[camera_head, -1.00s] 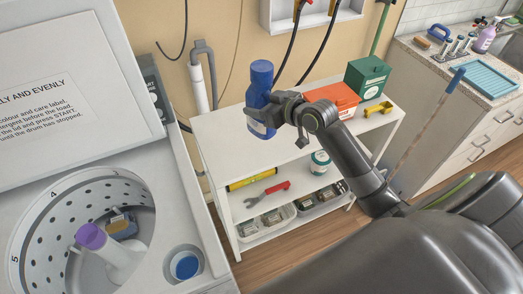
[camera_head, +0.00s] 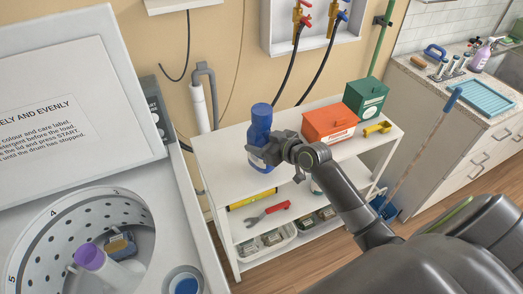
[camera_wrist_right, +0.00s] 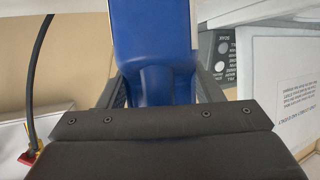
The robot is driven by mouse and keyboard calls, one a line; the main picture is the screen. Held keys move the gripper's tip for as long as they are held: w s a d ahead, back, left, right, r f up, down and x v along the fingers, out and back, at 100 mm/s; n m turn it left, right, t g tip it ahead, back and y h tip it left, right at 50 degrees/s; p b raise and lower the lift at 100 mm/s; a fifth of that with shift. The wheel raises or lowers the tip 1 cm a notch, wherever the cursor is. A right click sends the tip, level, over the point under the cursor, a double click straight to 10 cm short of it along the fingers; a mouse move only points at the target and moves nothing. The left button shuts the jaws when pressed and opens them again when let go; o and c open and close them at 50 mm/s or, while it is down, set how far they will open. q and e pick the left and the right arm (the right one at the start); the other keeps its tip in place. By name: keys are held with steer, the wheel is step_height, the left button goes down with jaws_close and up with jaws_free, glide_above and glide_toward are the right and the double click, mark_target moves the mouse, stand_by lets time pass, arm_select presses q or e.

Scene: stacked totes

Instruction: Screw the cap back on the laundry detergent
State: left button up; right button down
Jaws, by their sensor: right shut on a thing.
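The blue detergent bottle (camera_head: 259,136) is upright at the left part of the white shelf unit's top. I cannot tell whether its base touches the top. Its upper end (camera_head: 261,108) is also blue, and I cannot make out whether that is a cap or a bare neck. My right gripper (camera_head: 268,153) is shut around the bottle's body from the right. The bottle (camera_wrist_right: 153,50) also shows between the fingers in the right wrist view. A round blue piece (camera_head: 186,284) sits in a recess of the washer's top; it may be the cap. My left gripper is out of view.
An orange box (camera_head: 328,124), a green box (camera_head: 366,97) and a yellow item (camera_head: 377,128) stand right of the bottle. The open washer (camera_head: 45,235) is at the left, with a purple-topped post in its drum. The shelf top's (camera_head: 225,150) left end is bare.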

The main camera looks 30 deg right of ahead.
steer(key=shift+r, duration=0.2)
steer(key=shift+f, duration=1.9)
steer(key=shift+f, duration=0.1)
steer(key=shift+c, duration=2.1)
jaws_free()
steer(key=shift+f, duration=0.1)
